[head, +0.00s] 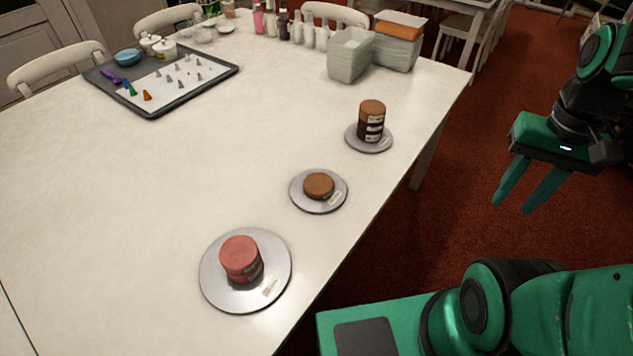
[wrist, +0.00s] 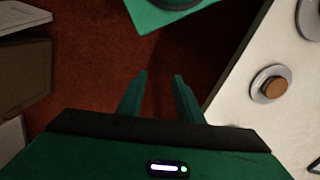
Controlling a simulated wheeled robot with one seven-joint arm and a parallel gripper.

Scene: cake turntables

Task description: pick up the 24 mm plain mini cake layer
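Three small stacks of mini cake layers stand on round silver turntables. A pinkish-red stack (head: 241,259) is on the large near turntable (head: 220,290). A single brown layer (head: 318,185) is on the middle turntable (head: 302,201); it also shows in the wrist view (wrist: 273,87). A taller stack of brown and dark layers with small labels (head: 371,121) is on the far turntable (head: 354,143). The label print is too small to read, so I cannot tell which layer is 24 mm. My gripper (head: 517,209) is open and empty, off the table's right side above the red floor.
A dark tray (head: 160,108) with piping tips and a blue bowl (head: 128,57) is at the back left. Grey containers (head: 350,55) and several bottles (head: 296,30) stand at the back. The table's left and middle are clear; its right edge lies between my gripper and the turntables.

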